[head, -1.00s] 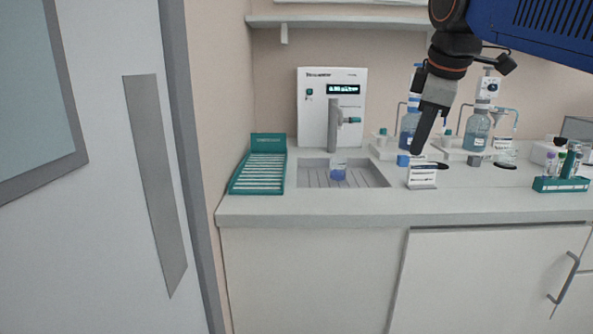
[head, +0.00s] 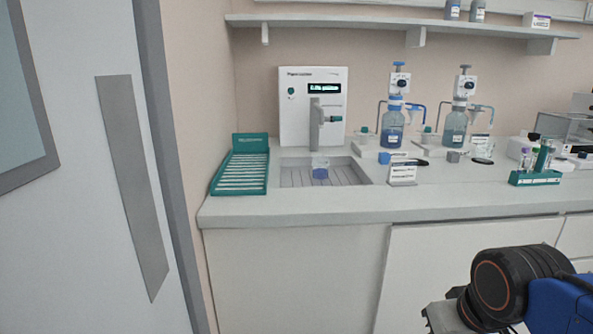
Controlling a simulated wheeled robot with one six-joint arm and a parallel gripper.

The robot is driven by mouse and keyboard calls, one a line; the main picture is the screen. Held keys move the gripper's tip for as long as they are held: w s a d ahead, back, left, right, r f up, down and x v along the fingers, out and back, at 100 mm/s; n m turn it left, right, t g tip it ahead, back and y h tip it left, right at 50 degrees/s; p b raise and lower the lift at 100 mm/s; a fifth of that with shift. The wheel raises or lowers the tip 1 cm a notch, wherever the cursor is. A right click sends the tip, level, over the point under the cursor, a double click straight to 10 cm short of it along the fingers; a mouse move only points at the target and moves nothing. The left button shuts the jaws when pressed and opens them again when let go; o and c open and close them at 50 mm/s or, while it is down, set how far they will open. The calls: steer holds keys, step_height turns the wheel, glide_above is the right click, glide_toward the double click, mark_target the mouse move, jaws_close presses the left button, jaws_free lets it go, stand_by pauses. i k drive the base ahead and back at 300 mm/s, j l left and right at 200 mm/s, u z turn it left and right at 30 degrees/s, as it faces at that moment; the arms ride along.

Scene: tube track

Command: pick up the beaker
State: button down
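A small beaker (head: 320,168) with blue on its lower part stands upright in the recessed grey drip tray (head: 345,176), in front of the white water dispenser (head: 298,125). Nothing touches it apart from the tray. My arm shows at the lower right, low in front of the counter. My gripper's fingers are not visible, so their state does not show.
A green rack (head: 240,172) stands left of the tray. A small white sign (head: 402,174) stands to its right. Bottles with dispensers (head: 392,125) and a green tube rack (head: 535,178) stand further right. A door (head: 80,230) is at the left.

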mark_target(320, 162)
steer(key=i+l+u, duration=0.1)
steer(key=l+u, duration=0.45)
steer(key=l, duration=0.3)
steer(key=k+l+u, duration=0.1)
steer(key=l+u, duration=0.2)
steer(key=k+l+u, duration=0.15)
steer(key=u, duration=0.15)
